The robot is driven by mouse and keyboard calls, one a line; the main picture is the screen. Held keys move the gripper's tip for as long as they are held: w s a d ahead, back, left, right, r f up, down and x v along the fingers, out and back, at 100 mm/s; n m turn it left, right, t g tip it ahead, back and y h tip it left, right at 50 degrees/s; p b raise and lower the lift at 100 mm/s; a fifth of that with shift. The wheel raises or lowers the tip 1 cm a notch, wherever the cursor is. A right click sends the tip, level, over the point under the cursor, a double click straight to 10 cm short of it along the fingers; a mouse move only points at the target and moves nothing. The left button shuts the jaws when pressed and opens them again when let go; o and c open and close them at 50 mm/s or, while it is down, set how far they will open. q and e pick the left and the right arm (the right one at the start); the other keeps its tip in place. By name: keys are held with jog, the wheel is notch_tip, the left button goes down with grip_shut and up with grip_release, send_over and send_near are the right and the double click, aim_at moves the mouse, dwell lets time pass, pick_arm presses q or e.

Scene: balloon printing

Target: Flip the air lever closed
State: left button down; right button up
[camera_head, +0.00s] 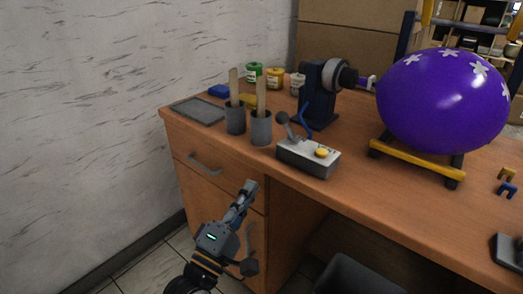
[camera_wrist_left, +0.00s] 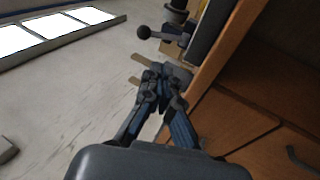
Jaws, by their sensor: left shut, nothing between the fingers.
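The air lever (camera_head: 289,126) has a dark ball knob and stands on a grey control box (camera_head: 300,161) with a yellow button, near the desk's front edge. Its shaft tilts up and to the left in the head view. In the left wrist view the lever's knob (camera_wrist_left: 144,32) shows beyond the fingers, near the top. My left gripper (camera_head: 250,187) is shut and empty, in front of the desk drawers and below the box, apart from the lever. Its closed fingers (camera_wrist_left: 161,75) fill the middle of the left wrist view. My right gripper is not in view.
Two grey cups (camera_head: 261,130) with wooden sticks stand left of the box. A purple balloon (camera_head: 443,100) rests on a yellow-barred stand (camera_head: 415,159) at right. A dark machine (camera_head: 318,100) stands behind the box. The desk edge lies between my left gripper and the box.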

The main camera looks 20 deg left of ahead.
aim_at(288, 127)
pick_arm(q)
jog(key=shift+s+a+r+n+t, duration=0.1)
jog(key=shift+s+r+n+t, duration=0.15)
jog(key=shift+r, duration=0.3)
jog(key=shift+s+a+r+n+t, duration=0.1)
jog(key=shift+s+r+t, duration=0.05)
jog(key=shift+s+r, duration=0.3)
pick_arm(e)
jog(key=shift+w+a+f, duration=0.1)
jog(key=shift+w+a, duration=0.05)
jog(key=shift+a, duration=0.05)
pick_arm(q)
jog(key=shift+w, duration=0.1)
